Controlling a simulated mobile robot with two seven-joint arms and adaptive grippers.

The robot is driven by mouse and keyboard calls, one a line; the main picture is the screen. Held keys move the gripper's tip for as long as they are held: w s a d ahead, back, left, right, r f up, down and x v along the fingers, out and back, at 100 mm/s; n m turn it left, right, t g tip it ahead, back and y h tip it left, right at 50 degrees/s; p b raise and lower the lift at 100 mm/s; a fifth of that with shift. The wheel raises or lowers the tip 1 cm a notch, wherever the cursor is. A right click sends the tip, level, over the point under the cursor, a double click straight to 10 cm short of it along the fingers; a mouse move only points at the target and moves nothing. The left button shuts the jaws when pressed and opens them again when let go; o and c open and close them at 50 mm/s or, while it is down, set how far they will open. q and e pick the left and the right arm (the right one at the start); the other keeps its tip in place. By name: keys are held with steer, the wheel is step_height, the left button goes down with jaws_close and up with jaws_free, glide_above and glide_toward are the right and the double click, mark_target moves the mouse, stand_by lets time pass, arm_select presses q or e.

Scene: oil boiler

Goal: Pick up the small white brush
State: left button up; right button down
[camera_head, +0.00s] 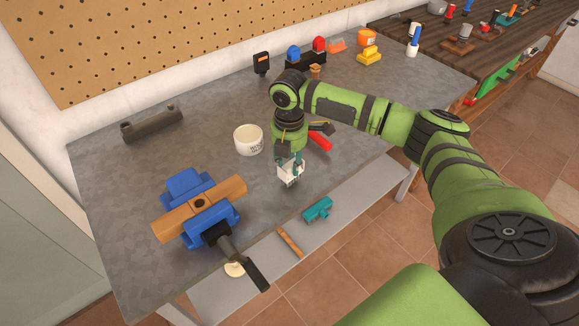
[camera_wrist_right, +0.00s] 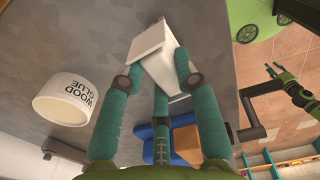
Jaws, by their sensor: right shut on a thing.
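The small white brush (camera_head: 290,175) is in my right gripper (camera_head: 291,162), at the right front part of the grey bench. In the right wrist view the white brush (camera_wrist_right: 150,47) shows as a pale, angular block between the teal fingers of my right gripper (camera_wrist_right: 155,68), which are shut on it. Its bristles cannot be made out. I cannot tell whether it still touches the bench top. My left gripper (camera_wrist_right: 272,74) shows small at the right of the right wrist view, its fingers spread and empty; the head view does not show it.
A white wood glue cup (camera_head: 248,140) stands left of my right gripper. A red-handled tool (camera_head: 320,141) lies close behind it. A blue vise (camera_head: 185,185) clamps a wooden piece at the front left. A teal tool (camera_head: 318,209) lies on the lower shelf. The bench's left middle is clear.

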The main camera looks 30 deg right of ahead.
step_height(320, 180, up, 3)
steer(key=shift+w+f+b, duration=0.1)
steer(key=shift+b, duration=0.4)
steer(key=s+d+r+b, duration=0.3)
steer(key=s+d+r, duration=0.4)
steer(key=s, duration=0.2)
steer(key=shift+s, duration=0.2)
steer(key=shift+d, duration=0.15)
steer(key=c, duration=1.6)
jaws_free()
steer(key=c, duration=0.3)
